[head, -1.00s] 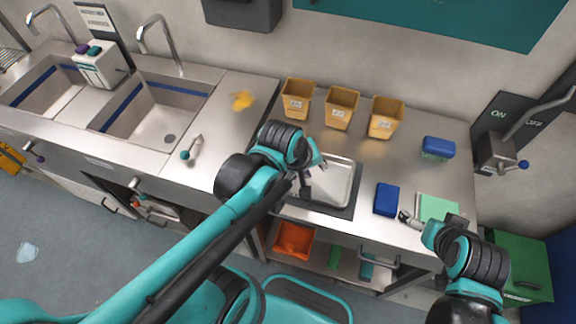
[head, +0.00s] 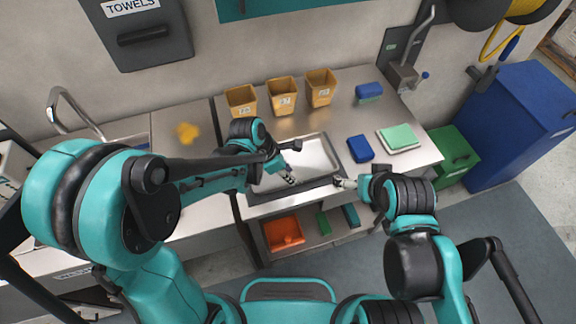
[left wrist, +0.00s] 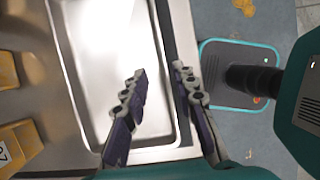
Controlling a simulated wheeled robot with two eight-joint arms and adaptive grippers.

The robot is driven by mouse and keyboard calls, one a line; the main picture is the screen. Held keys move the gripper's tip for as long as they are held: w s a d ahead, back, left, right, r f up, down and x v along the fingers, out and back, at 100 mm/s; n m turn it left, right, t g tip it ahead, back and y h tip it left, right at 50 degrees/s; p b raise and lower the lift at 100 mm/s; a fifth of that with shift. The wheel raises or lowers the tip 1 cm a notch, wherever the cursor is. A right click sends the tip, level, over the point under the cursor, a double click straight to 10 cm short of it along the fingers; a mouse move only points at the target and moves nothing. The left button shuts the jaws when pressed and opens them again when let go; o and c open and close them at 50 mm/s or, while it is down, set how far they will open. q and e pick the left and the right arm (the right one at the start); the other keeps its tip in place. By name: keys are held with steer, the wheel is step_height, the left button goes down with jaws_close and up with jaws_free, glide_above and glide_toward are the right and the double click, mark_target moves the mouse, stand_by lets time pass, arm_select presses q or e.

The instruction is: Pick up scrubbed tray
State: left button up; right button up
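The silver metal tray (head: 318,154) lies on a dark mat (head: 336,152) on the steel counter. In the left wrist view the tray (left wrist: 98,50) fills the left half, flat and empty. My left gripper (head: 289,178) is over the tray's near part in the head view. In the left wrist view my left gripper (left wrist: 158,72) is open, one finger over the tray's floor and the other beyond its rim. Whether the fingers touch it is unclear. My right gripper (head: 342,183) is by the tray's near right corner; its opening is too small to tell.
Several tan bins (head: 282,96) stand behind the tray. A blue block (head: 360,149), a green-topped stack (head: 398,138) and a blue-and-green sponge (head: 369,92) are to the right. A yellow cloth (head: 187,132) lies left. An orange bin (head: 283,234) sits on the shelf below.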

arm_select(q)
steer(key=x, duration=0.2)
steer(key=b+x, duration=0.1)
steer(key=x, duration=0.2)
steer(key=shift+d, duration=0.4)
jaws_close()
steer(key=shift+r, duration=0.1)
